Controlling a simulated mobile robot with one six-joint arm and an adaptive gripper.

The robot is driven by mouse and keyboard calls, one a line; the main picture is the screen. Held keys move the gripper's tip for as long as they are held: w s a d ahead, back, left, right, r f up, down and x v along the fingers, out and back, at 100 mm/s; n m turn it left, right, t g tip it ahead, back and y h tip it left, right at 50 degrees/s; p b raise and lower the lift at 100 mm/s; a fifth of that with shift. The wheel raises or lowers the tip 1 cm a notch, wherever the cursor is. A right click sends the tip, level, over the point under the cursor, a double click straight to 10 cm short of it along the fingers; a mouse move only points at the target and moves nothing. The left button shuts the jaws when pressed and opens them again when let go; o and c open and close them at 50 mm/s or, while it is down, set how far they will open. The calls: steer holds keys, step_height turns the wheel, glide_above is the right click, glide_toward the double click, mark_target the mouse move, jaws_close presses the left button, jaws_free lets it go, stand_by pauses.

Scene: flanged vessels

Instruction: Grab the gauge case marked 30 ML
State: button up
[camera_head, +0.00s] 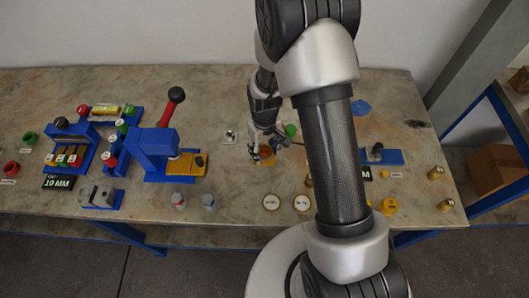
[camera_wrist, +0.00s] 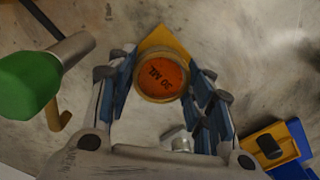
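The gauge case (camera_wrist: 161,78) is a round orange-faced disc with a brass-coloured rim, and its face reads 30 ML upside down in the wrist view. It sits over a yellow square piece (camera_wrist: 165,38). In the head view the orange case (camera_head: 266,153) is low at the table, partly hidden by my gripper (camera_head: 263,155). In the wrist view my gripper (camera_wrist: 162,62) has its fingers spread, one on each side of the case. The gaps to the rim look small, and no clear grip shows.
A green-ended cylinder (camera_wrist: 35,82) lies close to the left finger in the wrist view. Brass pieces (camera_head: 435,173) stand right.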

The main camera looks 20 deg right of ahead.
steer(key=c, duration=0.7)
steer(key=shift+o, duration=0.2)
